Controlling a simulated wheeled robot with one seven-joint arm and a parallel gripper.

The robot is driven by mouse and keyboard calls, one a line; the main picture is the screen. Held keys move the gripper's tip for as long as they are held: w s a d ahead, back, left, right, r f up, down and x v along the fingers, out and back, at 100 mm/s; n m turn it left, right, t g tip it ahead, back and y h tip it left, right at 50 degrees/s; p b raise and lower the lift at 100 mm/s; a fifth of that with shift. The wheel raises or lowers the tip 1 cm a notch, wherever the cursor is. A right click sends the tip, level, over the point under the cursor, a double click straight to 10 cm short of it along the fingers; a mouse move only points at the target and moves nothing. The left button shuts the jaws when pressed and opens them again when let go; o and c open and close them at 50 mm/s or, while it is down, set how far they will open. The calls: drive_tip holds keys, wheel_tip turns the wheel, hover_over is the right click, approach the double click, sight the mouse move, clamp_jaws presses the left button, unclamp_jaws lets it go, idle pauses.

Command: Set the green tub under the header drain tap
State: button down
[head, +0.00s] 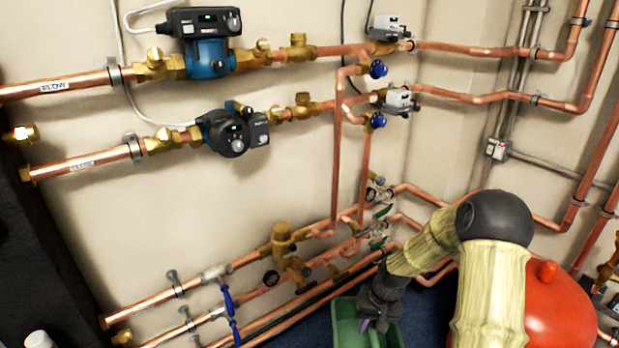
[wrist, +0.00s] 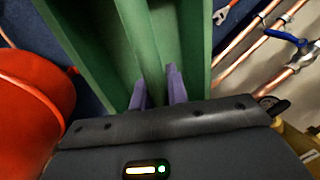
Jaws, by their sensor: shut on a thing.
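The green tub (head: 345,326) is at the bottom of the head view, below the lower copper pipes, partly cut off by the frame edge. It also fills the top middle of the wrist view (wrist: 195,35). My gripper (head: 372,318) is shut on the tub's wall, with its purple fingers (wrist: 157,88) on either side of the green wall in the wrist view. Brass fittings (head: 121,337) sit at the left ends of the lower pipes. I cannot tell for sure which fitting is the header drain tap. The tub's base is hidden.
A red rounded vessel (head: 560,308) stands right of my arm and shows at left in the wrist view (wrist: 30,110). Blue lever valves (head: 228,300) stick out from the lower pipes. Pumps (head: 207,55) hang higher on the wall. Dark blue floor (head: 310,330) shows left of the tub.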

wheel_tip(320, 180, up, 28)
drive_tip(key=s+p, duration=0.2)
drive_tip(key=p, duration=3.5)
drive_tip(key=shift+f, duration=0.15)
drive_tip(key=s+f, duration=0.4)
drive_tip(key=f, duration=1)
drive_tip(key=shift+f, duration=0.35)
drive_tip(key=shift+s, duration=0.1)
